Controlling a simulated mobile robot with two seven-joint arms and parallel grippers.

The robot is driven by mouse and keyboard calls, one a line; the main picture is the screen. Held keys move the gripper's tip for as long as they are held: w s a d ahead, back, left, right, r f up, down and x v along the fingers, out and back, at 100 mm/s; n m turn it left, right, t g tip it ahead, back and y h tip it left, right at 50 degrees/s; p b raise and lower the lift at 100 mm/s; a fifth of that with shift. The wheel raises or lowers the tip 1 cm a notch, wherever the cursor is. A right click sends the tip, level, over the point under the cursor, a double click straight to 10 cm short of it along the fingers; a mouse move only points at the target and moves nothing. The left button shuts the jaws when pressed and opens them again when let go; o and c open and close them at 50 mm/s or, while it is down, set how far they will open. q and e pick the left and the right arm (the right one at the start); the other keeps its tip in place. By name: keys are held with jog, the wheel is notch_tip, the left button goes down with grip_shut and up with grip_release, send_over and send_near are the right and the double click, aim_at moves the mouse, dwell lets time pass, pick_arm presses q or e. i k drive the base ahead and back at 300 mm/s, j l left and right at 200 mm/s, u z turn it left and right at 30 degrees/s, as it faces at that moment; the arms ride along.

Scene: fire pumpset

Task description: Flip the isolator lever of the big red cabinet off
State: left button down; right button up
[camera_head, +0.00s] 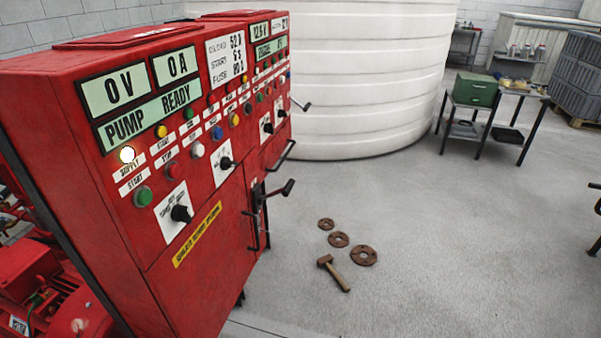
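The big red cabinet (215,255) stands at the left, its front facing right. A black lever with a thick grip (288,187) sticks out from the side of its front, near mid-height. A smaller lever (303,105) sticks out further back and higher. No label shows which one is the isolator lever, and I cannot read its on or off position. A white lamp (127,155) is lit on the panel, and the displays read 0 V, 0 A and PUMP READY. Neither of my grippers is in view.
A hammer (333,273) and three rusty flanges (363,255) lie on the floor right of the cabinet. A big white tank (365,80) stands behind. A small table (510,120) with a green box (473,90) is at the back right.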

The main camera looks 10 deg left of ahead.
aim_at(284, 192)
jog(key=i+l, duration=0.7)
jog(key=i+j+u, duration=0.05)
jog(key=i, duration=0.05)
